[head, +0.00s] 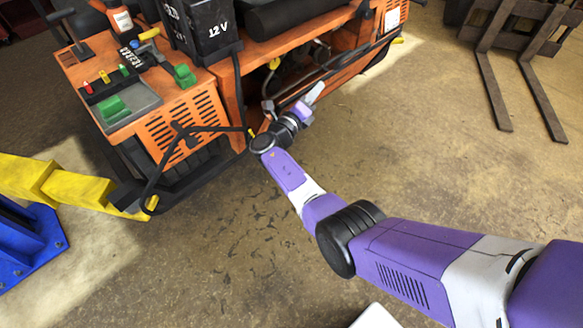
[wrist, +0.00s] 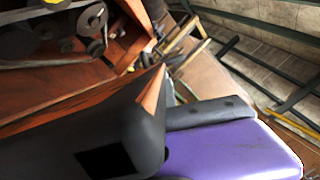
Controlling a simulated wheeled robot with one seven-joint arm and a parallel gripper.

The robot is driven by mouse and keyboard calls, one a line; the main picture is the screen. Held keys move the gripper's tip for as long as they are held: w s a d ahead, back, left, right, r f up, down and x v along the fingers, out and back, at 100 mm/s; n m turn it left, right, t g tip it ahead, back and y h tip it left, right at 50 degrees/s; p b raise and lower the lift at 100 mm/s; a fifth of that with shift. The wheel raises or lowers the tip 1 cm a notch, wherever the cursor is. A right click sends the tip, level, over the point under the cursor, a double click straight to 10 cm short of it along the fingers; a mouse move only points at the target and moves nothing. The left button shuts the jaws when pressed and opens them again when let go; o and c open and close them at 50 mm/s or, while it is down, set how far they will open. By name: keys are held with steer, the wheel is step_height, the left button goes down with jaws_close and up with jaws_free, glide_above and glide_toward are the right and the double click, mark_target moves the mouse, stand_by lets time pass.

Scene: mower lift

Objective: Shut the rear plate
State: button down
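The orange mower (head: 245,85) stands at the upper left in the head view, with an open bay in its side where hoses and a yellow cap show. A long orange panel with a dark edge (head: 345,72) slants outward below this bay. It may be the rear plate, but I cannot be sure. My gripper (head: 314,94) is at the near end of this panel; contact cannot be told. In the wrist view, dark and purple parts of my gripper fill the front, with a thin orange sliver (wrist: 151,95) beside them. The fingers' opening is hidden.
A yellow lift arm (head: 75,188) and blue lift base (head: 28,245) stand at the left. A black 12 V battery (head: 205,30) sits on the mower. Dark forks (head: 520,75) lie at the upper right. The concrete floor between is clear.

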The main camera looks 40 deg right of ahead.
steer(key=w+n, duration=0.1)
steer(key=w+r+n, duration=0.1)
steer(key=w, duration=0.1)
steer(key=w+r+b, duration=0.1)
steer(key=w, duration=0.1)
steer(key=shift+w+a+r+n+y, duration=0.15)
steer(key=shift+a+n+y, duration=0.1)
steer(key=shift+n+y, duration=0.15)
steer(key=shift+w+a+r+n+b, duration=0.15)
steer(key=shift+w+n+b, duration=0.15)
steer(key=shift+w, duration=0.4)
steer(key=shift+w+d+r+n+b, duration=0.1)
steer(key=shift+w+n+b, duration=0.1)
steer(key=shift+w+n, duration=0.35)
steer(key=shift+w, duration=0.1)
